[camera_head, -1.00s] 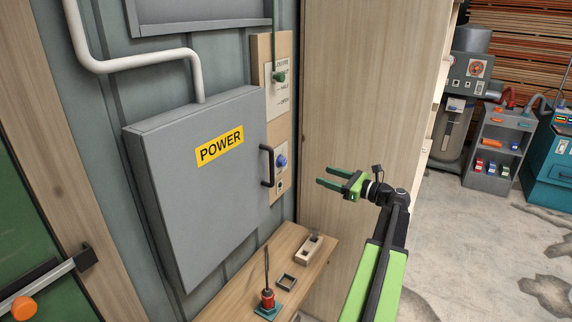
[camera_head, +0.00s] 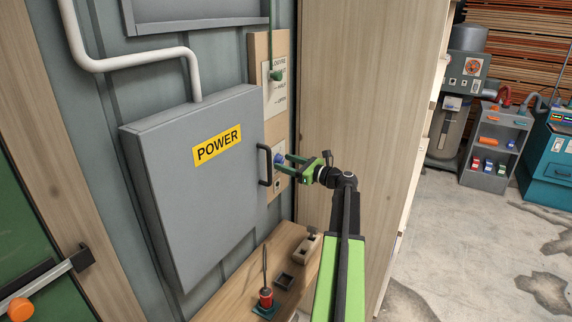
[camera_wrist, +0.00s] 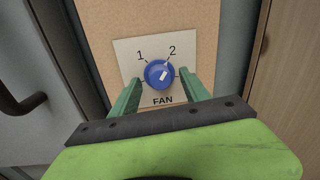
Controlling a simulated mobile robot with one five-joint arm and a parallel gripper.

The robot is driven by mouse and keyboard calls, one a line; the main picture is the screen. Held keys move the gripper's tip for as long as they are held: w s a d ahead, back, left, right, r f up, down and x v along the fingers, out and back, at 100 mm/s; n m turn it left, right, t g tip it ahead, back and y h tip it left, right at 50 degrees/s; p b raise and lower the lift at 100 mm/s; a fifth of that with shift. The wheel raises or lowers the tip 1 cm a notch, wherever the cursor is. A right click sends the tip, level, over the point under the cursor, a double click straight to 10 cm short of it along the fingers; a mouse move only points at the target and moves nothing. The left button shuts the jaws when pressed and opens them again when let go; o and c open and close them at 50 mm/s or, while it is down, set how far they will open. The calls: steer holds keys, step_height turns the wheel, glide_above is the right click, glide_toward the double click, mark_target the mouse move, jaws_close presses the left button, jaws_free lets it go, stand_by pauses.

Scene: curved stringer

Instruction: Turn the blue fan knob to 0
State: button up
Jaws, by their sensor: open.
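The blue fan knob (camera_wrist: 158,74) sits on a pale plate (camera_wrist: 126,47) marked 1, 2 and FAN. Its white pointer leans up and right, toward the 2. No 0 label is readable; my fingers cover part of the plate's sides. My gripper (camera_wrist: 162,80) is open, with one green finger on each side of the knob. I cannot tell whether either finger touches it. In the head view the knob (camera_head: 279,158) shows at the tips of my gripper (camera_head: 284,165), just right of the power box handle.
The grey POWER box (camera_head: 190,220) with its black handle (camera_head: 265,165) stands close left of the knob. A wooden panel (camera_head: 375,120) rises close on the right. A green louvre control (camera_head: 276,76) sits above.

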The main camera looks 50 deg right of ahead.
steer(key=shift+c, duration=0.4)
jaws_close()
